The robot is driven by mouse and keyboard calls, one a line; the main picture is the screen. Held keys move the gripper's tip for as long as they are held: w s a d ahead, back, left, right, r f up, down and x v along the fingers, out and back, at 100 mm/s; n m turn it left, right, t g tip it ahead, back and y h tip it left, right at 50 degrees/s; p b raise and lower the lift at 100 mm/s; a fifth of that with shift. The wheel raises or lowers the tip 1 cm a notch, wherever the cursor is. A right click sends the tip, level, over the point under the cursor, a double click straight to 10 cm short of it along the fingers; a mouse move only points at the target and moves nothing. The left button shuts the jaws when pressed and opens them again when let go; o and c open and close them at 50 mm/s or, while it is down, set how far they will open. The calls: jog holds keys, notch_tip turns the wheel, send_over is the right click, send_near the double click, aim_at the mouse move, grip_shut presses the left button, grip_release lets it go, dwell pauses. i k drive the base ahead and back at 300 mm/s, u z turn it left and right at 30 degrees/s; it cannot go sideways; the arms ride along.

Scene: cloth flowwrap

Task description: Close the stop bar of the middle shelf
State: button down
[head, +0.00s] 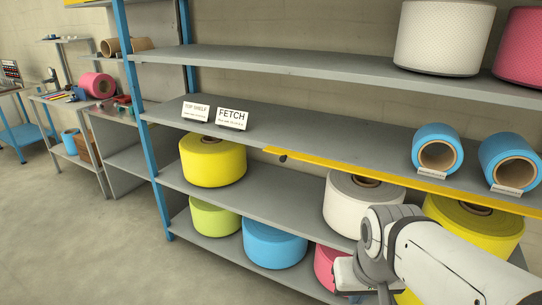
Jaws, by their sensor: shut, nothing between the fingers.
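A long yellow bar (345,167) runs along the front edge of the grey shelf (300,134) that carries two blue rolls and two small signs. Its left end is near the middle of the picture, with a small dark knob just below it. Its right end is outside the picture. I cannot tell whether the bar is latched. My gripper (357,279) is at the bottom of the picture, below and in front of this shelf, apart from the bar. It is shut and empty; its fingertips are not clearly visible.
The shelf below holds yellow rolls (212,163) and a white roll (362,207), close to my arm. A blue post (144,120) bounds the rack at left. The floor (85,235) left of the rack is clear.

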aim_at(482, 201)
jog(key=u, duration=0.3)
jog(key=i, duration=1.2)
jog(key=z, duration=0.5)
